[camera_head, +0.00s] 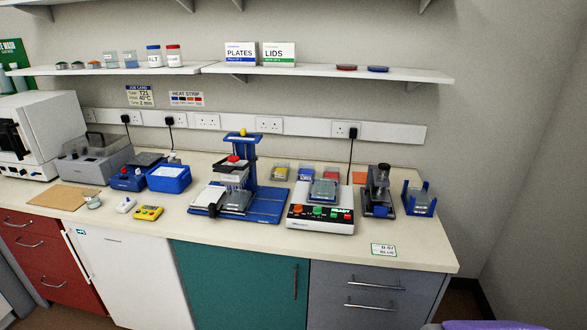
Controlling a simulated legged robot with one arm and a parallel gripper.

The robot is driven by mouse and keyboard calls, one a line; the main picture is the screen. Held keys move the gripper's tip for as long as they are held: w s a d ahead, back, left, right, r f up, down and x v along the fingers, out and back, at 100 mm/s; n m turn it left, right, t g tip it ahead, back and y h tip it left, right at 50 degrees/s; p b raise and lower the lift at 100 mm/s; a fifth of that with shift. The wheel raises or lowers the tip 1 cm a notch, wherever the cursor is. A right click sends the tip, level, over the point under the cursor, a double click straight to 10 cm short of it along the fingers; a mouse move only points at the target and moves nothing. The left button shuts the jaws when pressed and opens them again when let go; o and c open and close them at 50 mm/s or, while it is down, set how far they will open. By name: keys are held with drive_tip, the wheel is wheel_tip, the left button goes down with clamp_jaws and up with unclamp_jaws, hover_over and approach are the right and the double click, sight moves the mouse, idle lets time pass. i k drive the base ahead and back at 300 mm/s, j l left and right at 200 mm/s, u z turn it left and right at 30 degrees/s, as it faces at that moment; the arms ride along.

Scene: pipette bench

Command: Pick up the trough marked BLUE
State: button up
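Several small troughs stand in a row at the back of the bench, behind the white device with coloured buttons. The one with blue colour (306,173) is in the middle, between a yellow one (280,172) and a red one (331,173). Any lettering on them is too small to read. A card reading BLUE (384,250) lies near the bench's front edge, at right. My gripper does not show in this view.
The white device (321,219) stands in front of the troughs. A blue stand (243,190) is to their left. A dark press-like device (378,190) and a blue rack (418,199) stand to the right. The bench front around the card is clear.

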sight(306, 171)
drive_tip(key=i+l+u, duration=0.15)
drive_tip(key=i+u, duration=0.2)
drive_tip(key=i, duration=1.25)
